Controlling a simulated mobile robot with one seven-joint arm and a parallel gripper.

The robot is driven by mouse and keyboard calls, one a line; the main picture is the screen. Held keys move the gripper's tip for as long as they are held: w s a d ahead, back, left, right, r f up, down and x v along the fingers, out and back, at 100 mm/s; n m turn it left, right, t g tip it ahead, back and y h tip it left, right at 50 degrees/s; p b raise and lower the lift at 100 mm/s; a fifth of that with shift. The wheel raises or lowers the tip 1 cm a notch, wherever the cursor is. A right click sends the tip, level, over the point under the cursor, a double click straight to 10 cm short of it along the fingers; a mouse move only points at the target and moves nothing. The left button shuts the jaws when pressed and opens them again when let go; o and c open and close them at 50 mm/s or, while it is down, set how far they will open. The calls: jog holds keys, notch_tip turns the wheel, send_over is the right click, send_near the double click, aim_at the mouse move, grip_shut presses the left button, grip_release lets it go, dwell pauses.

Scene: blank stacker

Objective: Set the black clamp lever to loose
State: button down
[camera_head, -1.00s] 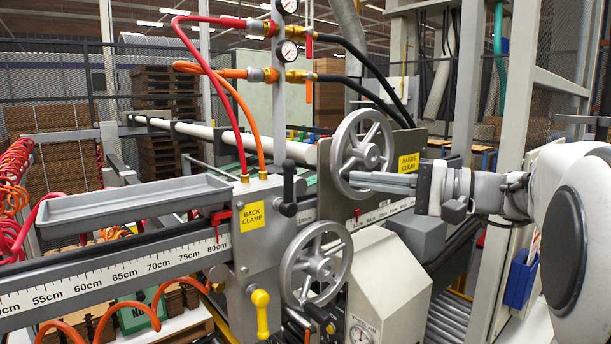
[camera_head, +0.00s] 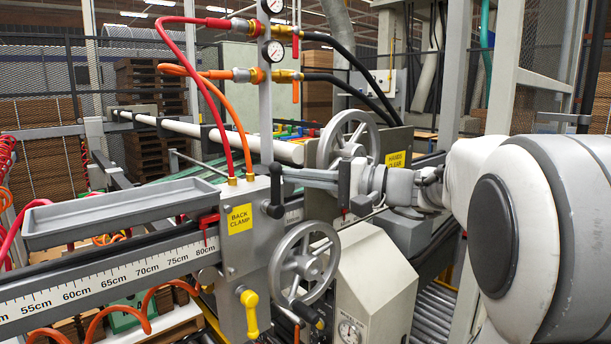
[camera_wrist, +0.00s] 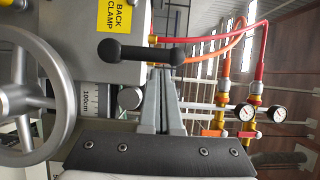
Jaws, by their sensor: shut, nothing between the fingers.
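The black clamp lever (camera_head: 276,190) stands upright on the grey clamp housing, right of the yellow BACK CLAMP label (camera_head: 240,218). It has a rounded knob at each end. In the wrist view the lever (camera_wrist: 142,53) lies across the top, with the label (camera_wrist: 117,14) above it. My gripper (camera_head: 287,176) comes in from the right with its fingers together and empty, the tips beside the upper part of the lever. In the wrist view the closed fingertips (camera_wrist: 160,70) sit just below the lever, near its right-hand end. I cannot tell whether they touch it.
Two grey handwheels stand close by, a lower one (camera_head: 304,264) and an upper one (camera_head: 352,140) behind my gripper. A yellow-handled lever (camera_head: 250,311) hangs below the housing. Red (camera_head: 200,85) and orange hoses rise above it. A grey tray (camera_head: 120,212) lies to the left.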

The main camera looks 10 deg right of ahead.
aim_at(277, 179)
jog(key=shift+s+a+r+n+h+b, duration=0.1)
jog(key=shift+s+a+n+h+b, duration=0.25)
jog(key=shift+n+b, duration=0.65)
jog(key=s+a+n+h+b, duration=0.1)
jog(key=n+b, duration=0.1)
jog(key=b, duration=0.1)
jog(key=s+a+n+h+b, duration=0.1)
jog(key=a+n+b, duration=0.1)
jog(key=b, duration=0.2)
jog(key=shift+r+h, duration=0.1)
jog(key=shift+h, duration=0.15)
jog(key=a+n+h+b, duration=0.1)
jog(key=b, duration=0.1)
jog(key=s+a+f+n+h+b, duration=0.1)
jog(key=n+b, duration=0.1)
jog(key=s+a+f+n+h+b, duration=0.1)
jog(key=n+b, duration=0.1)
jog(key=shift+s+a+t+h, duration=0.1)
jog(key=shift+a+t+h, duration=0.2)
jog(key=shift+t, duration=0.1)
jog(key=shift+s+a+f+b, duration=0.1)
jog(key=shift+f+b, duration=0.1)
jog(key=shift+b, duration=0.45)
jog(key=shift+a, duration=0.1)
jog(key=shift+s, duration=0.1)
